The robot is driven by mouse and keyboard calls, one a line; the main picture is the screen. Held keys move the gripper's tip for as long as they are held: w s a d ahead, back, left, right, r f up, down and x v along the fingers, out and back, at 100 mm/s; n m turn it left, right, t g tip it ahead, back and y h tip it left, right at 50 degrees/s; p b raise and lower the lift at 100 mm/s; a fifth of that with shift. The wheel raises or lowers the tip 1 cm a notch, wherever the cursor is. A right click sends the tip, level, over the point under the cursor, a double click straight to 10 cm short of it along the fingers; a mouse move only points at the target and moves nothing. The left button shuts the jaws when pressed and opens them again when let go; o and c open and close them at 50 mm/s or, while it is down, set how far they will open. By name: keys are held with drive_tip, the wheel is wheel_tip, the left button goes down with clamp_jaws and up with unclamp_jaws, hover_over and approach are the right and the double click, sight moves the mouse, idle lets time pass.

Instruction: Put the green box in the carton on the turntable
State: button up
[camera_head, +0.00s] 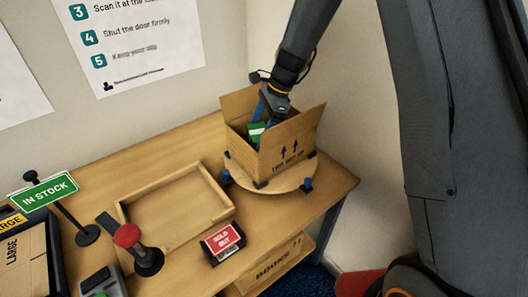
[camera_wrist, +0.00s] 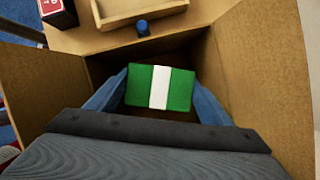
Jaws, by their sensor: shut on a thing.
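The green box (camera_wrist: 144,86) has a white band and sits between the two blue fingers of my gripper (camera_wrist: 160,95) in the wrist view. In the head view the green box (camera_head: 255,131) shows partly inside the open carton (camera_head: 285,153), with my gripper (camera_head: 262,108) reaching down into it. My gripper is shut on the box. The carton has its flaps open and stands on the round wooden turntable (camera_head: 240,176). The carton's floor looks dark below the box, and I cannot tell whether the box touches it.
An empty wooden tray (camera_head: 170,240) lies left of the turntable. The carton walls (camera_wrist: 262,65) are close around my gripper.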

drive_tip(key=shift+f+p, duration=0.75)
drive_tip(key=shift+f, duration=2.9)
drive_tip(key=shift+f, duration=0.15)
drive_tip(key=o, duration=0.8)
drive_tip(key=b+v, duration=0.3)
drive_tip(key=v, duration=0.9)
drive_tip(key=shift+r, duration=0.2)
drive_tip(key=shift+f, duration=0.1)
